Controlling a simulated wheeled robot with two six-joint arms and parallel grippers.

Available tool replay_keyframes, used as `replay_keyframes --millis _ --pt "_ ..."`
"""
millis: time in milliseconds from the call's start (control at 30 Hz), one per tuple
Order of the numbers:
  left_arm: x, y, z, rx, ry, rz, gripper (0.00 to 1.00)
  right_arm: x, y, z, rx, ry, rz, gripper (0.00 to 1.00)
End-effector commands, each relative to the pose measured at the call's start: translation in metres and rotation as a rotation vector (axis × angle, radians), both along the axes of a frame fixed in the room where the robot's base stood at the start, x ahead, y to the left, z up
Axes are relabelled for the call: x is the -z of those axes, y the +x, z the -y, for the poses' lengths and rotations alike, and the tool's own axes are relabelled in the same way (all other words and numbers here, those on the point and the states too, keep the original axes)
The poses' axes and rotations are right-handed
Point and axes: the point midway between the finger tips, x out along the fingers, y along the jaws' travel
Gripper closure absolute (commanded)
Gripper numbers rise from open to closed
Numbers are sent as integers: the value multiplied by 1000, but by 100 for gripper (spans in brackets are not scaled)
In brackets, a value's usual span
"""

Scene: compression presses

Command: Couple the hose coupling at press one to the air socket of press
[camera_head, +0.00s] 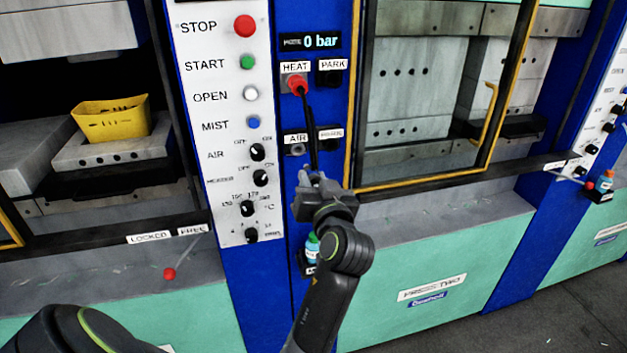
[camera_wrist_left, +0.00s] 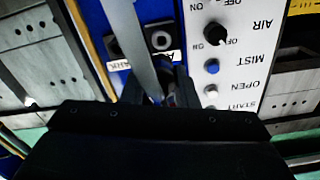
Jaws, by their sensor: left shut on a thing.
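My left gripper (camera_head: 316,178) is in front of the blue panel between the two presses, just below and right of the air socket (camera_head: 297,150). The socket looks empty, a metal ring under the AIR label; it also shows in the left wrist view (camera_wrist_left: 160,41). The gripper is shut on what appears to be the hose coupling, mostly hidden between the fingers (camera_wrist_left: 160,94). A grey hose-like strip (camera_wrist_left: 138,45) runs into the fingers there. A red plug (camera_head: 296,84) sits at the HEAT socket, and a black line (camera_head: 309,130) runs from it down to the gripper.
A knob panel (camera_head: 225,110) stands left of the sockets, with press two's window frame (camera_head: 353,120) close on the right. A bottle with a green cap (camera_head: 312,247) is below, partly behind my arm. A yellow bin (camera_head: 112,118) stands in the left press. The display reads 0 bar.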

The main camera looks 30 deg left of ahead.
Motion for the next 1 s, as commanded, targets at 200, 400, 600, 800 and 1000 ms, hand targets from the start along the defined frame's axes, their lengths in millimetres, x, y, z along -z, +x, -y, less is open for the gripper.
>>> replay_keyframes --millis 200,400,600,800,1000 --pt "-2 9 -9 1 5 0 97 -3 0 1 0 -1 0 64" --pt "-2 22 -25 -1 5 -1 97 -6 -1 -1 1 2 -1 64" --pt "-1 33 -36 1 5 0 97 -6 -2 -7 3 9 -1 64" --pt "-1 38 -42 1 2 1 97 -6 -3 -10 5 13 -3 64" --pt "-1 39 -43 0 1 1 97 -6 -3 -9 4 12 -3 64"
